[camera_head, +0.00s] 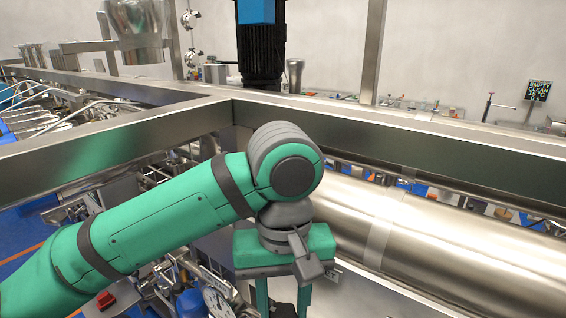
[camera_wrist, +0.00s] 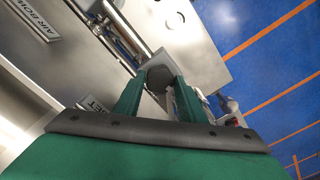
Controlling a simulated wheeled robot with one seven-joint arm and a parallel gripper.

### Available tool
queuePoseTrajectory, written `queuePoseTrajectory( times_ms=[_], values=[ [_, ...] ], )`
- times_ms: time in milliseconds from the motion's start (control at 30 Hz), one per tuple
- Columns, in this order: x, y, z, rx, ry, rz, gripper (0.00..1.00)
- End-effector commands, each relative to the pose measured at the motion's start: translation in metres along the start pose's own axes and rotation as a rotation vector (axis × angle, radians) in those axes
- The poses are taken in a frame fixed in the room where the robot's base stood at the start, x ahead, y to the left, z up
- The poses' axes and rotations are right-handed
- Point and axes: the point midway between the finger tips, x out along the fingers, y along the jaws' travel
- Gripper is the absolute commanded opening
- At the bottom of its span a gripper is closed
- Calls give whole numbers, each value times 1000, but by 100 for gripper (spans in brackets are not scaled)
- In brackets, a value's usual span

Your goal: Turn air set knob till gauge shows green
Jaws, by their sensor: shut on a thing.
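In the wrist view, my gripper (camera_wrist: 156,92) has its two green fingers shut on a dark rounded knob (camera_wrist: 160,77). The knob sits beside a pale metal panel. A label ending in "ET" (camera_wrist: 97,103) is partly hidden behind the left finger. A round white-faced gauge (camera_head: 217,302) is just left of the gripper, cut by the bottom edge. Its needle and any green zone are too small to read.
A large shiny steel cylinder (camera_head: 440,244) lies to the right of my gripper. Thick steel frame beams (camera_head: 120,145) cross behind my arm. A red part (camera_head: 105,299) and a blue part (camera_head: 190,303) sit low at left. An "AIR BOW" label (camera_wrist: 40,22) is on the panel.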

Motion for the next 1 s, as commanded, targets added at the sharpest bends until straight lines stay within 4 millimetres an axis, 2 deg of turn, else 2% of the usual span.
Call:
queuePoseTrajectory(
  times_ms=[167,200,233,567,1000],
  values=[
    [0,-1,0,192,2,0,10],
    [0,-1,0,182,2,-1,46],
    [0,-1,0,181,2,-1,50],
    [-3,-1,0,178,2,-1,50],
    [-46,-1,0,176,2,-1,50]
  ],
)
